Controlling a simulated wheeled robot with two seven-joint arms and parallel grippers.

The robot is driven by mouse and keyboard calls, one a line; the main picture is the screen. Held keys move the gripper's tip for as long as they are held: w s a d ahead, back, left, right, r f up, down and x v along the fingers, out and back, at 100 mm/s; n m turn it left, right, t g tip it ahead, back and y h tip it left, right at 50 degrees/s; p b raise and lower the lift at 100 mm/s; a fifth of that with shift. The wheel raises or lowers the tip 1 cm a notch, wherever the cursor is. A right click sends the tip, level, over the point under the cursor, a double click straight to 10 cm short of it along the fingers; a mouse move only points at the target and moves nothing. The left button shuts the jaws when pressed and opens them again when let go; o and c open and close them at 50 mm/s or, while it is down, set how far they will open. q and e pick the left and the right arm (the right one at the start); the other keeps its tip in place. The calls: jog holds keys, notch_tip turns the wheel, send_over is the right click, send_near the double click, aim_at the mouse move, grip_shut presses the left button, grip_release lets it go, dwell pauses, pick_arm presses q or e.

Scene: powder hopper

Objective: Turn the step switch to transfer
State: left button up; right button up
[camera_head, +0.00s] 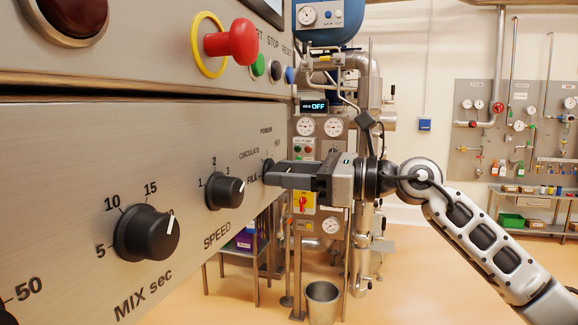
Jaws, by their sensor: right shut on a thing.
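The step switch (267,168) is a dark knob at the far right end of the grey control panel's lower row. Labels around it read FILL, CIRCULATE and POWDER, and another is partly cut off. My right gripper (280,176) comes in from the right and is shut on the step switch. The fingers hide most of the knob, so I cannot read where its pointer stands. My left gripper is not in view.
On the same panel are the SPEED knob (225,192) and the MIX sec knob (147,233). A red emergency stop (232,42) sticks out above, with green and blue buttons beside it. Pipework stands behind my gripper, and a metal bucket (322,300) is on the floor.

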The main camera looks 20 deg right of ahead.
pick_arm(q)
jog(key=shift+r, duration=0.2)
pick_arm(e)
jog(key=shift+m, duration=0.6)
pick_arm(q)
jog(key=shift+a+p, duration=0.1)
jog(key=shift+p, duration=0.2)
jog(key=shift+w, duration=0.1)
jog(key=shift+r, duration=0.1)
pick_arm(e)
jog(key=o, duration=1)
pick_arm(q)
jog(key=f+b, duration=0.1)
jog(key=b, duration=0.2)
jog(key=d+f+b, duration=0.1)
jog(key=b, duration=0.2)
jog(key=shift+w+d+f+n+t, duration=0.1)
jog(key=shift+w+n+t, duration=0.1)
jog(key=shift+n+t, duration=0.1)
pick_arm(e)
jog(key=v, duration=1.6)
